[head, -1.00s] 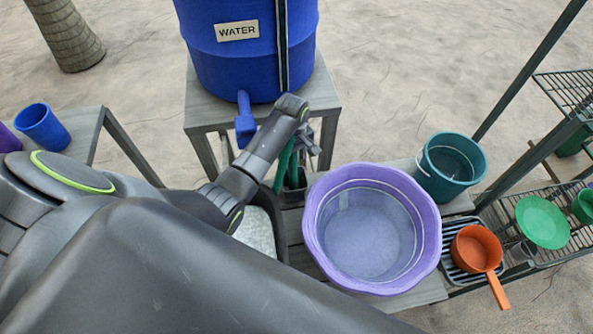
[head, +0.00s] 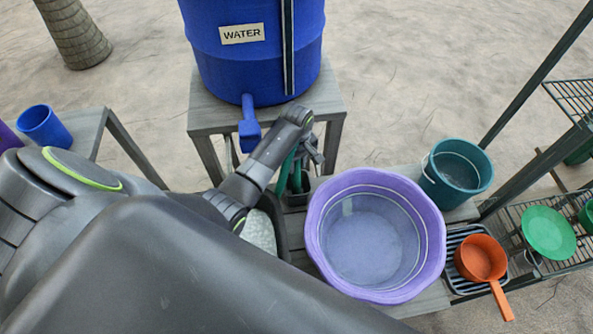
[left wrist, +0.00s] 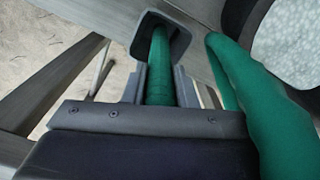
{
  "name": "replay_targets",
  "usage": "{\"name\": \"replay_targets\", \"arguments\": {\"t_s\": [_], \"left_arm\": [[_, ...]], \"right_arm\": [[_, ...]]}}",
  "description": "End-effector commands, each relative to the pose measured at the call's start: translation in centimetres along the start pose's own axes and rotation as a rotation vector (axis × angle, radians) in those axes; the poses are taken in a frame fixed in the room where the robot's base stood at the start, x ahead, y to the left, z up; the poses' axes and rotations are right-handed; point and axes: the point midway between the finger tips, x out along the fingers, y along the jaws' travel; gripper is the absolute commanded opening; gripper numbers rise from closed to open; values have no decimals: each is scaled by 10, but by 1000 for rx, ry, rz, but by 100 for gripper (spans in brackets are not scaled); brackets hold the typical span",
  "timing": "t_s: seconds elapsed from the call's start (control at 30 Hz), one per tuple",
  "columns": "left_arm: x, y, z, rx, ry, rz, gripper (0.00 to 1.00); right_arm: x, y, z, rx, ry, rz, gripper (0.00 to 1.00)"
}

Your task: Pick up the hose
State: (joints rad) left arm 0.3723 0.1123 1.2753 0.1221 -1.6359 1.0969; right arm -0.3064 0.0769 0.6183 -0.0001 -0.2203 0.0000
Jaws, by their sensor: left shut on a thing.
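The green hose (head: 286,171) stands partly in a small dark square holder (head: 296,197) beside the purple tub. In the left wrist view, one length of the hose (left wrist: 161,72) runs between my gripper's fingers, its far end inside the holder (left wrist: 176,28). Another length (left wrist: 243,92) bends down at the right. My left gripper (head: 312,160) is shut on the hose just above the holder; its fingers also show in the left wrist view (left wrist: 160,88). My arm hides part of the hose in the head view. My right gripper is not in view.
A blue water barrel (head: 253,60) with a spigot (head: 249,128) stands on a stand behind the gripper. Right of it are a purple tub (head: 432,240), a teal bucket (head: 457,172) and an orange pan (head: 481,257). A dark basin (head: 272,210) is close left.

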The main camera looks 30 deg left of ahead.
Motion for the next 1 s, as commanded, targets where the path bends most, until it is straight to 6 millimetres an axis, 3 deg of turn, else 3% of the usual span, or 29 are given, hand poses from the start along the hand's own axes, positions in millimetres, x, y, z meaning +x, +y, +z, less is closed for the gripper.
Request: {"name": "replay_targets", "arguments": {"t_s": [0.17,0.63,1.0], "left_arm": [[-12,0,-1,-1,3,1,7],[-90,1,-1,0,2,2,7],[-100,0,0,-1,0,-2,7]], "right_arm": [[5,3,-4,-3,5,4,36],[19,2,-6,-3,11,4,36],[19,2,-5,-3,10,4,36]]}}
